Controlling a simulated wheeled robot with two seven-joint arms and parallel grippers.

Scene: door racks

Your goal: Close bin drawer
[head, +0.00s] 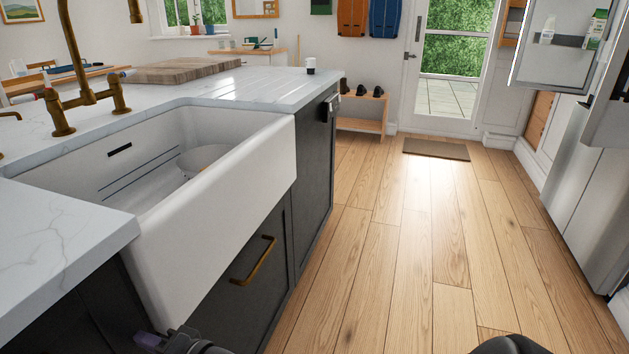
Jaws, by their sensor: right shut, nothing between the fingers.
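A dark drawer front (262,292) with a brass bar handle (254,261) is in the cabinet below the white sink. It looks flush or nearly flush with the cabinet; its lower left part is cut off by the frame, and I cannot tell whether a small gap is left. No bin shows. My right gripper (149,341) is at the bottom edge, left of the drawer handle and below the sink front, mostly cut off. It is shut and empty. I cannot tell whether it touches the drawer front. My left gripper is not in view.
The white sink (225,205) and marble counter (60,225) overhang the dark cabinets at left. Open wooden floor (400,250) lies to the right. An open fridge (580,165) stands at the far right. A doormat (436,149) lies before a glass door.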

